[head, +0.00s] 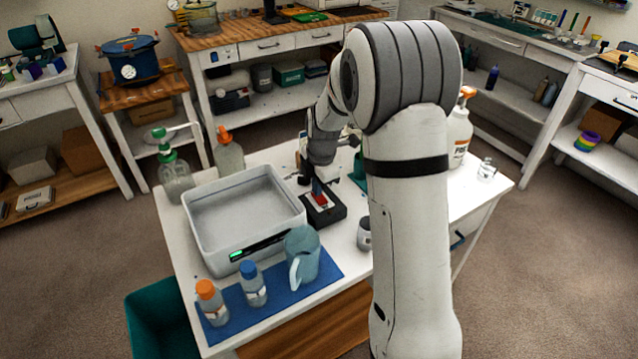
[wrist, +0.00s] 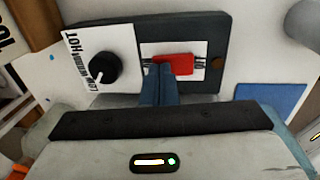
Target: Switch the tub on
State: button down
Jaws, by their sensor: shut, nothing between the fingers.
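The tub (head: 240,207) is a pale open basin on the white table, with a dark strip (head: 258,246) on its front wall showing a small green light. Right of it is a dark control box (head: 326,214), which also shows in the wrist view (wrist: 210,28). The box carries a red switch (wrist: 174,64) on a white plate and a black knob (wrist: 105,68) beside a label reading HOT, WARM and LOW. My gripper (wrist: 160,72) is shut and empty, its blue fingertips at the near left edge of the red switch. I cannot tell whether they touch. The head view shows my gripper (head: 318,188) above the box.
A blue mat (head: 335,268) in front of the tub bears a blue-grey pitcher (head: 302,253), an orange-capped bottle (head: 212,303) and a blue-capped bottle (head: 252,284). Pump bottles stand behind the tub. A small grey cup (head: 364,233) stands right of the box, close to my arm.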

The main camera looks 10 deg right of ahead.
aim_at(324, 203)
jog(key=shift+w+p, duration=0.1)
jog(key=shift+p, duration=0.3)
jog(key=shift+f+g, duration=0.25)
jog(key=shift+g, duration=0.05)
jog(key=shift+s+d+r, duration=0.15)
jog(key=shift+s+d, duration=0.05)
jog(key=shift+s, duration=0.55)
notch_tip(324, 203, up, 14)
jog(key=s+p, duration=0.1)
jog(key=shift+s+d, duration=0.3)
jog(key=shift+s, duration=0.1)
